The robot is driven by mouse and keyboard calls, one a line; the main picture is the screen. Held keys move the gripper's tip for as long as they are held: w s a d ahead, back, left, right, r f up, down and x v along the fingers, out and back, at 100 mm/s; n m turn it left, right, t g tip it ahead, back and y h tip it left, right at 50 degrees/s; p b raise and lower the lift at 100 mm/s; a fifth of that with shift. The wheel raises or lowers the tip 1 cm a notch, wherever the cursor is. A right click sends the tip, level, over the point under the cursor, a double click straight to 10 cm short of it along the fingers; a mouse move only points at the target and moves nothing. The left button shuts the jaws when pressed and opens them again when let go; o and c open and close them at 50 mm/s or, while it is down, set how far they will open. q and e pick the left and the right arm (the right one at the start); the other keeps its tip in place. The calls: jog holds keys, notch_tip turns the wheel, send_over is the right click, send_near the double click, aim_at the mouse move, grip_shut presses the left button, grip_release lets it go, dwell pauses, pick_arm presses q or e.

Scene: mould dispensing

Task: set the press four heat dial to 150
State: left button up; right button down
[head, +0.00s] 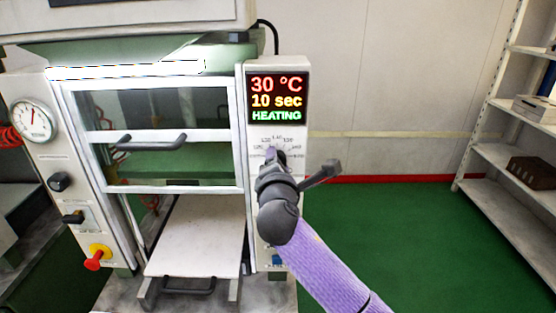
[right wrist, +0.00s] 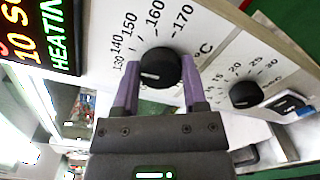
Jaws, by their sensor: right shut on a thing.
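The heat dial (right wrist: 160,68) is a round black knob on the press's white panel (head: 262,185). Its printed scale shows 130 to 170 and °C. The dial's white mark points to the lower left in the right wrist view, short of the 130 label. My right gripper (right wrist: 157,85) is shut on the dial, with a purple finger at each side. In the head view the right gripper (head: 279,156) is at the panel and hides most of the dial. The display (head: 277,97) reads 30 °C, 10 sec, HEATING. My left gripper is out of view.
A second black dial (right wrist: 245,95), with a scale including 15 to 30, sits beside the heat dial. The press door (head: 160,135) has a dark handle. A red emergency button (head: 96,258) is at left. Shelves (head: 510,160) stand at right; green floor between is clear.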

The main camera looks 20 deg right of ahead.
jog(key=shift+r+m+b, duration=0.1)
jog(key=shift+m+b, duration=0.25)
jog(key=shift+m, duration=2.75)
jog(key=shift+r, duration=0.1)
jog(key=shift+c, duration=2.3)
grip_release()
jog(key=o, duration=0.3)
jog(key=b+v, duration=0.1)
jog(key=v, duration=0.8)
jog(key=shift+s+a, duration=0.1)
jog(key=shift+s, duration=0.3)
